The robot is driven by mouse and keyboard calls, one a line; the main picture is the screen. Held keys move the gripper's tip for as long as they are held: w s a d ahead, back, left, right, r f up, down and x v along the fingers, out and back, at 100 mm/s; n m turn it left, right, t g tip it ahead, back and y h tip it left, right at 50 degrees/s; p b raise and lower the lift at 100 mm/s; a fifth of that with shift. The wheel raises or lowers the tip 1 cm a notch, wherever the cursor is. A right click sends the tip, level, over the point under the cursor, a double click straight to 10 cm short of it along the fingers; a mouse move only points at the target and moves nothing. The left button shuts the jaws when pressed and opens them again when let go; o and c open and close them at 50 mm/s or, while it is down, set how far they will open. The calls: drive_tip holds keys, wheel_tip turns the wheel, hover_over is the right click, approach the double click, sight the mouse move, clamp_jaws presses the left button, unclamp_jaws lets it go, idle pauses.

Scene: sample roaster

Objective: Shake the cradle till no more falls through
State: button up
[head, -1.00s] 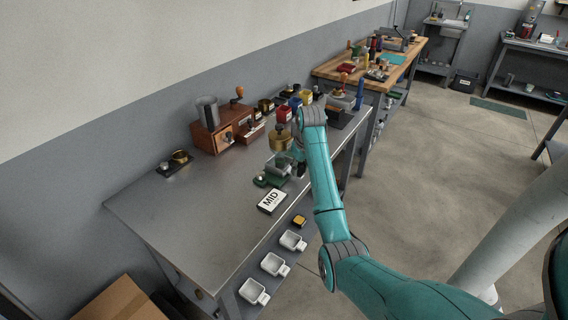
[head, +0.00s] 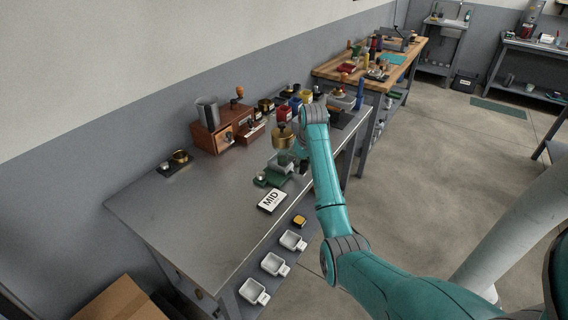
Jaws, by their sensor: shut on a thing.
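A brass drum-like vessel (head: 283,137) stands out above a green-based device (head: 273,176) on the grey bench. I take this device to be the one with the cradle, but its parts are small and partly hidden. My gripper (head: 301,160) is at the right side of the device, just below the brass vessel, largely hidden by my teal arm. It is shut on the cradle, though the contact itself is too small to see. Whether anything is falling through cannot be seen.
A white MID card (head: 272,201) lies in front of the device. A wooden grinder box (head: 218,136) and several coloured tins stand behind. White scoops (head: 274,264) hang or rest below the bench's front edge. The bench's left part (head: 170,220) is clear.

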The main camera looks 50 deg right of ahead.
drive_tip(key=shift+a, duration=1)
drive_tip(key=shift+w+d, duration=0.1)
drive_tip(key=shift+d, duration=1.2)
drive_tip(key=o, duration=1.1)
